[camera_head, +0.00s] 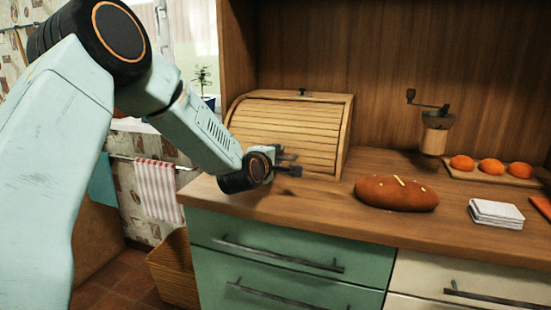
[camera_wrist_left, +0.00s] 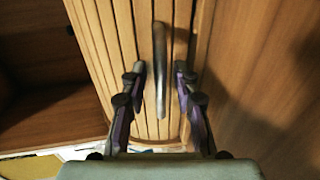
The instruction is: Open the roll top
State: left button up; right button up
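The wooden bread box with a slatted roll top (camera_head: 285,130) stands on the counter at the back left, and its slatted front is down. In the left wrist view the slats (camera_wrist_left: 120,45) run up the picture with a dark metal handle (camera_wrist_left: 160,75) on them. My left gripper (camera_head: 293,163) is in front of the lower part of the roll top. In the left wrist view its two fingers (camera_wrist_left: 160,88) are apart, one on each side of the handle, with gaps between. The handle is hidden behind the gripper in the head view. My right gripper is not in view.
A brown loaf (camera_head: 397,194) lies on the counter (camera_head: 300,203) to the right of my gripper. A coffee grinder (camera_head: 435,135), a board with orange buns (camera_head: 490,167) and a stack of white napkins (camera_head: 496,213) are further right. A wicker basket (camera_head: 173,270) stands below on the floor.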

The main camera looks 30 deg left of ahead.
pick_arm(q)
jog(key=shift+f, duration=0.1)
grip_shut()
dwell(0.4)
jog(key=shift+w, duration=0.1)
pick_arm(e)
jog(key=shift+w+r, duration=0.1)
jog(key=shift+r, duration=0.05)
